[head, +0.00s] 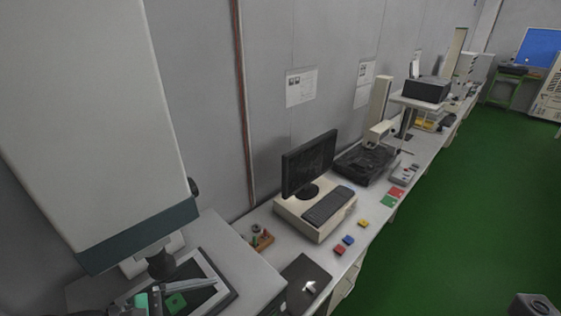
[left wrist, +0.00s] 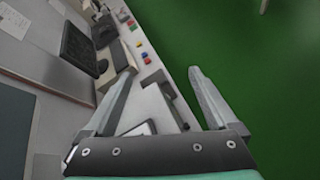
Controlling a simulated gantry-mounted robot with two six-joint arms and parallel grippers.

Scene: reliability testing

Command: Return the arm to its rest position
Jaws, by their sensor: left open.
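My left gripper (head: 188,285) is low at the left in the head view, in front of the large white machine and over its dark plate. In the left wrist view my left gripper (left wrist: 162,72) has its two grey fingers spread wide, with nothing held between them. The long bench (left wrist: 160,105) lies beyond and below the fingers there. My right gripper cannot be made out in either view.
The white machine (head: 100,110) with a teal lower band stands close at the left. On the bench are a monitor (head: 309,163), a keyboard (head: 328,204) and small coloured blocks (head: 348,240).

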